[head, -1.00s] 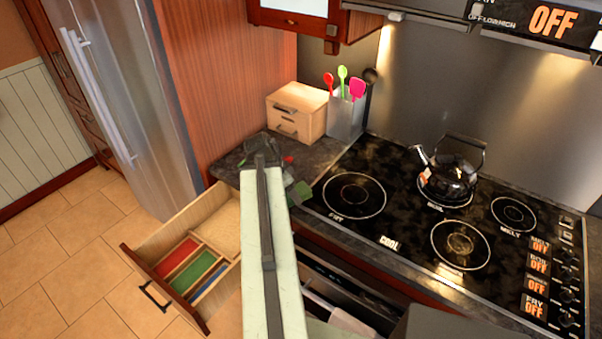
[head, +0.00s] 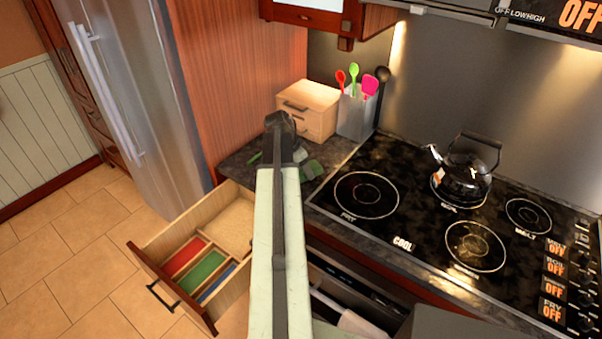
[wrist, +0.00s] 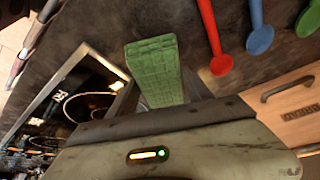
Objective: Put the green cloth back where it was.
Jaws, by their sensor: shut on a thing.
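The green cloth (wrist: 153,70) is a flat, folded-looking block with a grid pattern in the wrist view. My gripper (wrist: 168,92) is shut on its near end, and the cloth points away from the wrist over the dark counter. In the head view the cloth (head: 312,170) shows as a small green patch beside my gripper (head: 301,156), above the counter left of the stove. My arm hides part of this area. I cannot tell whether the cloth touches the counter. An open drawer (head: 165,270) with red, green and blue sections stands below and left.
Red (wrist: 221,64), blue (wrist: 260,38) and green spoons appear near the cloth in the wrist view. A wooden box (head: 307,108) and a utensil holder (head: 354,118) stand at the counter's back. A black kettle (head: 466,170) sits on the stove (head: 415,215) at right.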

